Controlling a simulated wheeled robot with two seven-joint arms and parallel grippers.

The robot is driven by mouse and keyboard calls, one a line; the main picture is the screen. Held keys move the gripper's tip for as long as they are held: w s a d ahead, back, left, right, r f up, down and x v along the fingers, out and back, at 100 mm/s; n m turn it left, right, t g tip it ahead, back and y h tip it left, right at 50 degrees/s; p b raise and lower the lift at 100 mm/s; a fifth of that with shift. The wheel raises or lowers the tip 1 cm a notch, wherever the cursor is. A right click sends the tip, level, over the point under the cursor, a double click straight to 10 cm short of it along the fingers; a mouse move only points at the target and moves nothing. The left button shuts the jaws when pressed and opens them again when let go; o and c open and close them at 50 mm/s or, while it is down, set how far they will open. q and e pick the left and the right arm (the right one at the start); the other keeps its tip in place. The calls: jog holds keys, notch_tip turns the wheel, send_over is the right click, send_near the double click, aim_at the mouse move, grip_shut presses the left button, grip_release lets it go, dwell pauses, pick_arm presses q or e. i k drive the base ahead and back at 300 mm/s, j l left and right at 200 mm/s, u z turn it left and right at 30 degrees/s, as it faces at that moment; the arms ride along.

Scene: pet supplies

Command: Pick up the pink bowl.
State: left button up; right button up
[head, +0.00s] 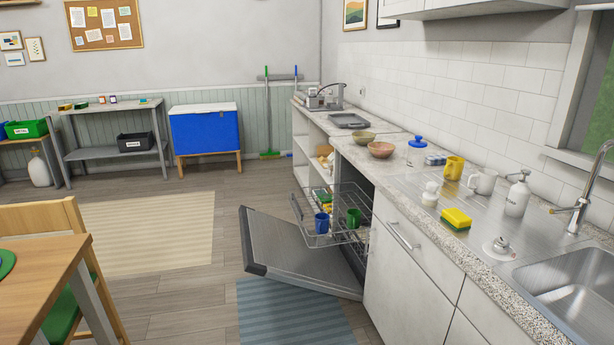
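A pinkish-brown bowl (381,150) sits upright on the speckled kitchen counter (395,176), near its front edge and above the open dishwasher. It is the pinkest bowl in view. A tan-olive bowl (363,136) stands just behind it on the counter. Neither of my grippers shows in the head view.
The dishwasher door (290,262) hangs open low over the floor, with its wire rack (335,228) pulled out holding a blue and a green mug. A jar with a blue lid (417,151) stands right of the bowl. A wooden table (38,270) is at left.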

aim_at(380, 151)
jog(key=i+j, duration=0.15)
jog(key=i, duration=0.65)
jog(key=i+j, duration=0.15)
jog(key=i, duration=0.65)
